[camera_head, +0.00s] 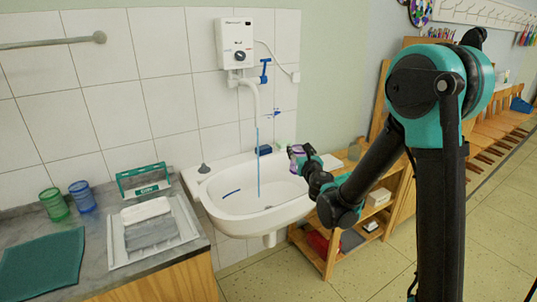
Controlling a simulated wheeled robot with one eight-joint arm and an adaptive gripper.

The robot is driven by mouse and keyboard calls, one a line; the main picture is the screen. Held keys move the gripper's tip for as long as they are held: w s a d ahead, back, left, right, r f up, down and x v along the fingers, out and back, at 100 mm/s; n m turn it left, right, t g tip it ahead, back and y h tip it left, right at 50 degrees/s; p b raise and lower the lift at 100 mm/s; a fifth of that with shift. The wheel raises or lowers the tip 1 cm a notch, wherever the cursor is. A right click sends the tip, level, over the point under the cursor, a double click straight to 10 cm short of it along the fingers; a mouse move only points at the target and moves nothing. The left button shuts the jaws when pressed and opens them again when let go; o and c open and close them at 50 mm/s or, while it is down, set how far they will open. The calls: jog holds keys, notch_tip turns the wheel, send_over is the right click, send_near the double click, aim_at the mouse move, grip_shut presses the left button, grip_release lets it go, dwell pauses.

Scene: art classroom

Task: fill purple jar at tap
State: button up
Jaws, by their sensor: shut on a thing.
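The purple jar (297,157) is at the right side of the white sink (230,211), over its rim. My gripper (303,165) is shut on the jar; its fingers are small and partly hidden in this view. The tap's white spout (254,97) hangs from the wall heater (235,43), with a blue lever (265,71) beside it. A thin blue stream of water (258,165) falls from the spout into the basin. The jar is to the right of the stream, apart from it. I cannot see inside the jar.
A counter (95,246) on the left holds a green jar (54,204), a blue jar (82,196), a green-handled carrier (144,180), a white tray (152,232) and a teal cloth (42,262). A wooden shelf (312,247) stands right of the sink.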

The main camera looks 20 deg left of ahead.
jog(key=s+a+r+n+g+y, duration=0.2)
jog(key=s+a+y, duration=0.1)
jog(key=s+a, duration=0.65)
jog(key=x, duration=0.8)
jog(key=shift+w+d+f, duration=0.25)
jog(key=shift+w, duration=0.2)
jog(key=shift+w+a, duration=0.1)
jog(key=x, duration=0.7)
jog(key=shift+w, duration=0.2)
dwell(4.8)
